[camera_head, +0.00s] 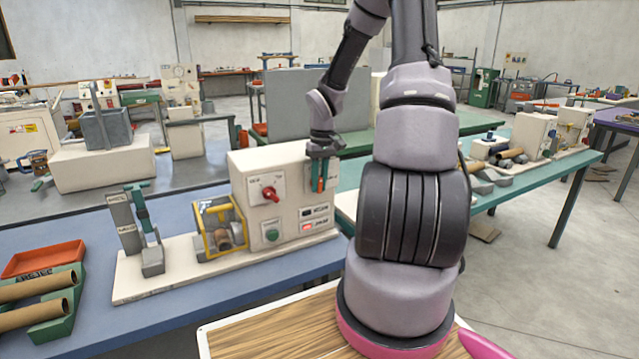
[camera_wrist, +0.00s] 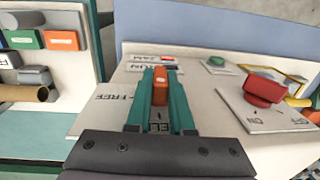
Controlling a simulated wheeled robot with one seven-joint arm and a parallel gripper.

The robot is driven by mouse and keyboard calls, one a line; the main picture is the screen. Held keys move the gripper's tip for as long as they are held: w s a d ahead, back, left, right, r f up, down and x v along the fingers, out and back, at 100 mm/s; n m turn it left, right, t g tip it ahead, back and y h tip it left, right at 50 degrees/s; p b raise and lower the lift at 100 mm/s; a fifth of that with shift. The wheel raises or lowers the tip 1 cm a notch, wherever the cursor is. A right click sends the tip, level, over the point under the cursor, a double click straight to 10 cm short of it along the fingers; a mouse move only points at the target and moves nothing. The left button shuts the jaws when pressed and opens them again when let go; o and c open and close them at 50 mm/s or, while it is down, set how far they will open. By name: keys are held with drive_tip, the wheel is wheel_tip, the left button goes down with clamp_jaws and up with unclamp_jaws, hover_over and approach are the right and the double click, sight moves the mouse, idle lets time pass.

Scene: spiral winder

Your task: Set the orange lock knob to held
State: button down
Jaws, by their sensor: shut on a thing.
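The orange lock knob (camera_wrist: 161,87) is a small upright block on the cream winder housing. In the wrist view it sits between the two teal fingers of my gripper (camera_wrist: 160,82), which are shut on it. A FREE label (camera_wrist: 114,95) is printed to the left of the knob. Another label below it, between the fingers, is partly hidden. In the head view my gripper (camera_head: 323,182) is at the right end of the winder's panel (camera_head: 241,171), with the orange knob (camera_head: 317,181) just showing. The knob's exact pointing is hard to tell.
A red knob (camera_head: 270,193), a green button (camera_head: 272,235) and a yellow-framed guard (camera_head: 215,226) are on the same machine. An orange tray (camera_head: 44,258) and cardboard tubes (camera_head: 36,287) lie at left. My arm hides part of the bench behind.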

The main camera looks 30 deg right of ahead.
drive_tip(key=shift+h, duration=0.5)
drive_tip(key=c, duration=0.8)
unclamp_jaws()
wheel_tip(320, 180, up, 10)
drive_tip(key=shift+a+r, duration=0.1)
drive_tip(key=shift+r, duration=0.3)
